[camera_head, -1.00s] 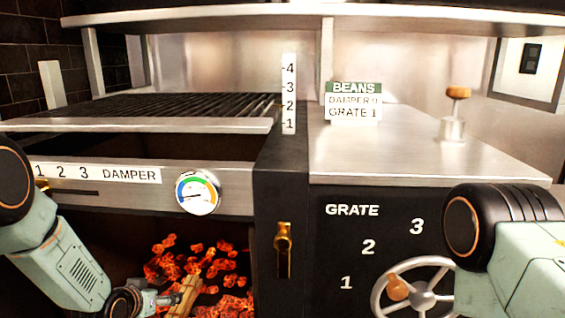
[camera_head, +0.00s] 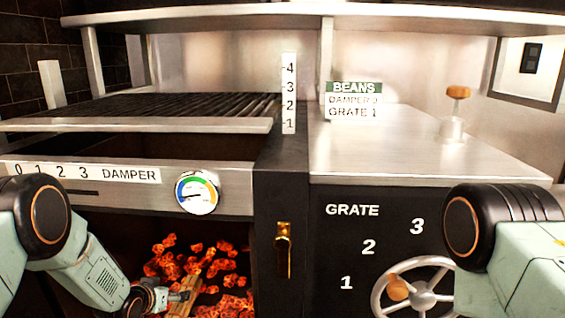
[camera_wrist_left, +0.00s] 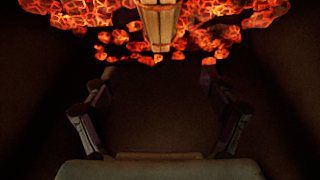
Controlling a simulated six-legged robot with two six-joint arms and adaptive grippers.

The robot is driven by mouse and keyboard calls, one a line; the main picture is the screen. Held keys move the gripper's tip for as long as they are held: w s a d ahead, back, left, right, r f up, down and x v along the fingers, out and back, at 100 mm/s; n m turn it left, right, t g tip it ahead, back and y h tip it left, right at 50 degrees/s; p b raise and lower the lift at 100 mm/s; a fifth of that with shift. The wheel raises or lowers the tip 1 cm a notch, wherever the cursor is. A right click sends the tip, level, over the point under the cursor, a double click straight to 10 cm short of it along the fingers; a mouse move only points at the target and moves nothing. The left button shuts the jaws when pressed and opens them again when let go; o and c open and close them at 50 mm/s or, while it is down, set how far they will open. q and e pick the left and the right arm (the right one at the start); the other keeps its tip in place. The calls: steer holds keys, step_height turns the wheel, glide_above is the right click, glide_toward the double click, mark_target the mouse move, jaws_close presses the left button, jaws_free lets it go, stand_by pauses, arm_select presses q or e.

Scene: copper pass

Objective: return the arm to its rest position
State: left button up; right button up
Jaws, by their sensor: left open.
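My left arm (camera_head: 85,265) comes in from the left and reaches down into the firebox. Its gripper (camera_head: 172,297) is at the firebox mouth, and in the left wrist view the gripper (camera_wrist_left: 158,82) shows two spread fingers with nothing between them. A pale wooden piece (camera_head: 187,293) lies at the glowing coals (camera_head: 205,265). In the left wrist view the wooden piece (camera_wrist_left: 159,22) is beyond the fingertips, apart from them. My right arm (camera_head: 510,245) shows at the lower right; its gripper is out of view.
A damper scale (camera_head: 90,172) and round gauge (camera_head: 198,192) sit above the firebox, below a grill grate (camera_head: 190,108). A brass latch (camera_head: 283,250) is right of the opening. A grate wheel (camera_head: 420,297) stands beside my right arm. A beans sign (camera_head: 353,100) stands on the counter.

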arm_select(q)
steer(key=shift+x, duration=1.8)
steer(key=shift+s+r, duration=0.15)
steer(key=shift+s, duration=0.75)
steer(key=s+r+p, duration=0.1)
steer(key=s+p, duration=0.2)
steer(key=s, duration=0.5)
steer(key=s+a+r+p, duration=0.1)
steer(key=s+p, duration=0.3)
steer(key=s, duration=0.5)
steer(key=shift+s+a+r, duration=0.2)
steer(key=shift+r, duration=0.55)
steer(key=shift+s, duration=0.15)
